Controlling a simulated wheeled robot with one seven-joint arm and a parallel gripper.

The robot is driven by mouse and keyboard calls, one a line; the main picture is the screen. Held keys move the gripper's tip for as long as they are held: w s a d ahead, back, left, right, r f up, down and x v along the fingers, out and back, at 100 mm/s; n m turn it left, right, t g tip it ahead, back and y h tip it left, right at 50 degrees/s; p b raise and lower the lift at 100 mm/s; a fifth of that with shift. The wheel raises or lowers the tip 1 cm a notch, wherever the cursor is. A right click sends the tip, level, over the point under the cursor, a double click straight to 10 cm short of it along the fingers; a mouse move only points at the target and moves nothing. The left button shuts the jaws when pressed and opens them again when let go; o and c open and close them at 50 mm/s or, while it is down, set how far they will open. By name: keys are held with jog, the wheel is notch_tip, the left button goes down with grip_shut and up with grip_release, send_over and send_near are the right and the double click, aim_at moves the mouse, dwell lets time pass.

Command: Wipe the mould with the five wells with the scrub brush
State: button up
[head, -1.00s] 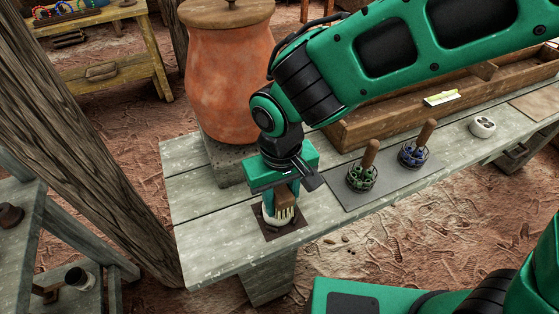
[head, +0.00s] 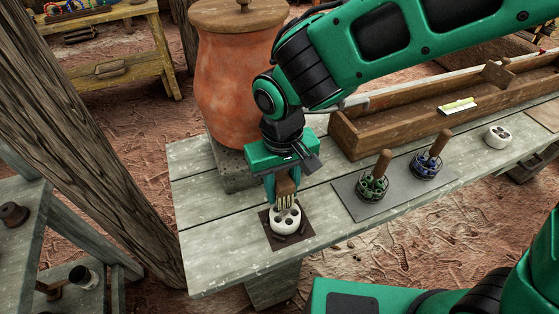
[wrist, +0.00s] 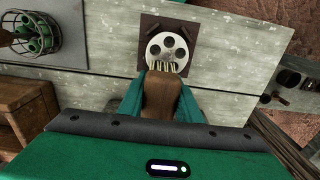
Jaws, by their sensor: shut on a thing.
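The mould with the five wells (head: 285,222) is a round off-white block on a dark square mat (head: 306,242), near the left end of the bench. It also shows in the wrist view (wrist: 154,49), where the brush bristles hide its near edge. My gripper (head: 284,184) is shut on the brown handle of the scrub brush (head: 286,187), above the mould. The brush's pale bristles (wrist: 164,68) point down at the mould's edge. I cannot tell whether they touch it. A few small dark bits seem to lie on the mat around the mould.
A second white mould (head: 498,137) sits at the right. Green (head: 372,187) and blue (head: 431,166) tools in wire holders stand on a grey mat. A lidded clay jar (head: 238,80) is close behind my gripper. A long wooden trough (head: 360,142) runs along the bench's back.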

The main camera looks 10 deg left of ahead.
aim_at(282, 180)
jog(key=shift+s+d+r, duration=0.1)
jog(key=shift+d+r, duration=0.05)
jog(key=shift+r, duration=1.4)
jog(key=shift+s+a+r, duration=0.1)
jog(key=shift+r, duration=1)
jog(key=shift+s+a+r, duration=0.1)
jog(key=shift+r, duration=1)
